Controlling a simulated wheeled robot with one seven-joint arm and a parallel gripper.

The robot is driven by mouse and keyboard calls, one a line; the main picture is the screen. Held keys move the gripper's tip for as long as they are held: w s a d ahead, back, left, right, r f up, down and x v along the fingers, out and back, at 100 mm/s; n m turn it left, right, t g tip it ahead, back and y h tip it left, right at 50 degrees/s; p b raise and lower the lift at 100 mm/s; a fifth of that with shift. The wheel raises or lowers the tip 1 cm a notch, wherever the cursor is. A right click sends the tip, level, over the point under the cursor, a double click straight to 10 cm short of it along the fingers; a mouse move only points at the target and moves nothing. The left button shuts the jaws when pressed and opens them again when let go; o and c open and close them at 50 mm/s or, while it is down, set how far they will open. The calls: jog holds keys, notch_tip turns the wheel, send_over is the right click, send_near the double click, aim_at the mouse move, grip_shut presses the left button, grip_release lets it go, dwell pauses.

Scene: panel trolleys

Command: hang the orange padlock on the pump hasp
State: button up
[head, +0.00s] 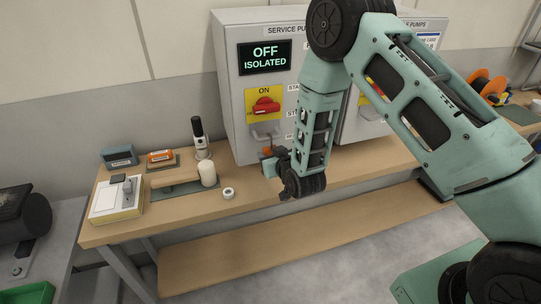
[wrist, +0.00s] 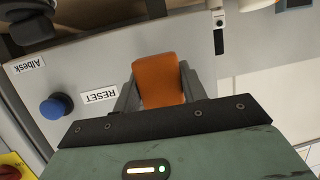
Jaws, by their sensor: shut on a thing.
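My gripper (head: 269,159) is in front of the lower part of the left grey panel in the head view. The orange padlock (head: 266,151) shows there as a small patch. In the wrist view the padlock body (wrist: 160,78) sits between the two fingers of my gripper (wrist: 160,92), which is shut on it. Its shackle cannot be made out. The grey panel (head: 239,90) has a red rotary switch (head: 265,105) on a yellow plate marked ON. A grey metal loop, apparently the hasp (head: 262,135), is below it, just above the padlock. Whether they touch cannot be told.
In the wrist view a blue button (wrist: 55,107) and a RESET label (wrist: 99,96) are left of the padlock. The wooden bench (head: 240,198) holds a tape roll (head: 228,193), a white cylinder (head: 208,174) and a white switch box (head: 117,197). My arm hides part of the second panel.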

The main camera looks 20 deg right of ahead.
dwell(0.4)
jog(key=o, duration=1)
jog(key=shift+o, duration=0.2)
jog(key=shift+s, duration=0.1)
jog(key=p+v, duration=0.6)
jog(key=v, duration=1.1)
jog(key=shift+s, duration=0.1)
